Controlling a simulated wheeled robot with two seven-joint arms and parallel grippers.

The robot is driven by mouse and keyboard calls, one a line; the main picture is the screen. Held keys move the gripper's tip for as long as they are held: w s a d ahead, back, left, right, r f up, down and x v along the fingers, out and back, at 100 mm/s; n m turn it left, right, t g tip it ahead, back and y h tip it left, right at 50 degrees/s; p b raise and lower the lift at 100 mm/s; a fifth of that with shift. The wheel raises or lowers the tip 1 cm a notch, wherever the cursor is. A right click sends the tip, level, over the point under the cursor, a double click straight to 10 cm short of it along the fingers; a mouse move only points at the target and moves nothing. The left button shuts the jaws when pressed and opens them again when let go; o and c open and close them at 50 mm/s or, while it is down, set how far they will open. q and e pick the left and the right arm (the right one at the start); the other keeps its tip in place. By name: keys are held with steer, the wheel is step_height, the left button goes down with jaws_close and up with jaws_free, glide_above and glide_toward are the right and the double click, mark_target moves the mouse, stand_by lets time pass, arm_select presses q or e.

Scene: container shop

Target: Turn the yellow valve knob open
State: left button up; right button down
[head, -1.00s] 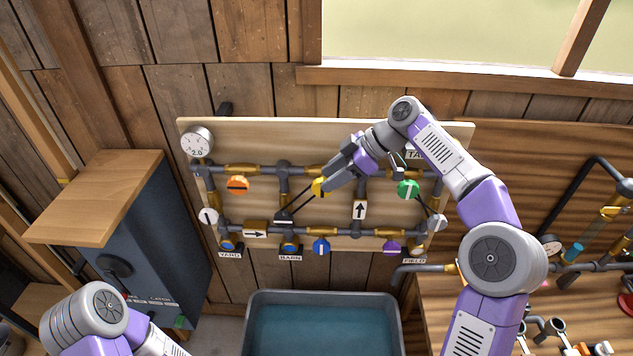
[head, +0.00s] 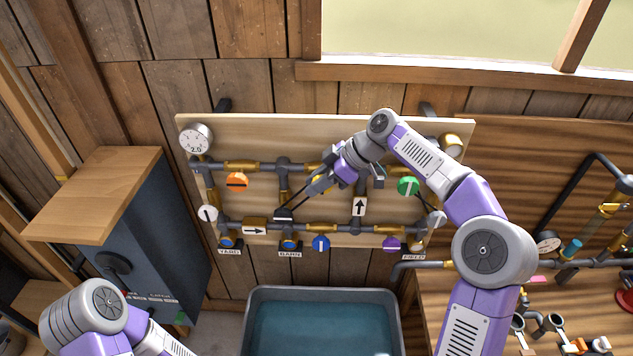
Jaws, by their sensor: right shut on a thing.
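Other knobs sit near: orange (head: 237,182), green (head: 408,186), blue (head: 321,244) and purple (head: 391,244). A pressure gauge (head: 196,138) is at the upper left. A water tub (head: 322,294) stands below; a dark cabinet (head: 150,240) is at left.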

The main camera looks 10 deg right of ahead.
steer(key=shift+r, duration=0.15)
steer(key=shift+a+h+p, duration=0.1)
steer(key=shift+h+p, duration=0.7)
steer(key=shift+p, duration=0.05)
steer(key=g+h+p, duration=0.1)
steer(key=h, duration=0.1)
steer(key=shift+w+h, duration=0.1)
steer(key=shift+h, duration=0.2)
steer(key=g+h, duration=0.1)
steer(key=h, duration=0.2)
steer(key=f+h, duration=0.1)
steer(key=h, duration=0.2)
steer(key=shift+f+g, duration=0.1)
steer(key=shift+g, duration=0.3)
steer(key=h, duration=0.2)
steer(key=g+h, duration=0.1)
steer(key=h, duration=0.2)
steer(key=shift+d+f+g+h, duration=0.25)
steer(key=shift+d+g+h, duration=0.05)
steer(key=shift+d, duration=0.1)
steer(key=c, duration=1)
jaws_free()
steer(key=shift+c, duration=0.2)
steer(key=shift+f, duration=0.1)
